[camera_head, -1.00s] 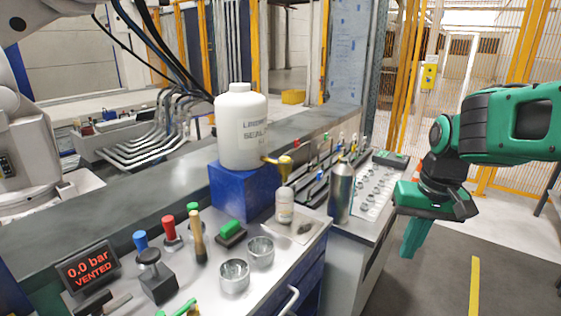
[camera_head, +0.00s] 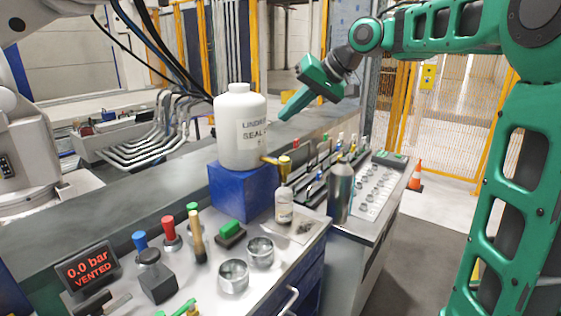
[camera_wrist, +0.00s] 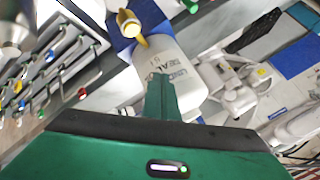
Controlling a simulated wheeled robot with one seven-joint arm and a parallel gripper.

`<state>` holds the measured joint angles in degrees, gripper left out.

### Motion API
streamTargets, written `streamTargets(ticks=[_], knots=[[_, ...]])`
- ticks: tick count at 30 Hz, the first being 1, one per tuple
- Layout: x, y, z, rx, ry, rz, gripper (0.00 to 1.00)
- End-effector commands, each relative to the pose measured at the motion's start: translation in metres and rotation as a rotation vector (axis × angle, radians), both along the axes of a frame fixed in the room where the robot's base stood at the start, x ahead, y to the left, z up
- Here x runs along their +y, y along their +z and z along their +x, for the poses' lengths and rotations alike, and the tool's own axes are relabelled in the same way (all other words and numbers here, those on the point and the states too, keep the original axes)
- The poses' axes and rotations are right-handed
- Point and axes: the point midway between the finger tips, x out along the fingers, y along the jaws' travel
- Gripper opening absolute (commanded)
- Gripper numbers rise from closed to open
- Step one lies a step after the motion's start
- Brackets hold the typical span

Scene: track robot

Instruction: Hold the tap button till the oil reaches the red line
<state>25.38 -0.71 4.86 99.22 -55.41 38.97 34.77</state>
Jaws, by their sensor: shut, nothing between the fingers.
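A large white container (camera_head: 239,128) with dark lettering stands on a blue block (camera_head: 230,192); it also shows in the wrist view (camera_wrist: 178,72). A brass tap (camera_head: 283,163) with a yellowish top juts from its lower right side, and shows in the wrist view (camera_wrist: 129,24). A small labelled bottle (camera_head: 284,205) stands below the tap. Its oil level and any red line are too small to tell. My gripper (camera_head: 286,114) is shut and empty, in the air up and right of the container, pointing down-left. In the wrist view its green fingers (camera_wrist: 161,100) overlap the container.
A metal flask (camera_head: 341,192) stands right of the small bottle. Two metal cups (camera_head: 234,275), colored-handled tools and a pressure display (camera_head: 87,268) reading 0.0 bar VENTED occupy the front bench. Racks of tools (camera_head: 320,160) lie behind the flask.

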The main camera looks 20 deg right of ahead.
Motion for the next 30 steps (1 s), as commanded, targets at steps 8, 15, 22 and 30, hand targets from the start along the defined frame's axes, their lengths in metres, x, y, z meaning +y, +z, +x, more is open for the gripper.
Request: streamTargets(ticks=[8, 15, 22, 30], knots=[[0.001, -0.001, 0.000, 0.001, 0.000, -0.001, 0.00], [0.001, -0.016, -0.001, 0.003, 0.000, -0.001, 0.00], [0.001, -0.046, -0.001, 0.005, 0.000, -0.001, 0.00], [0.001, -0.075, 0.000, 0.003, 0.002, 0.000, 0.00]])
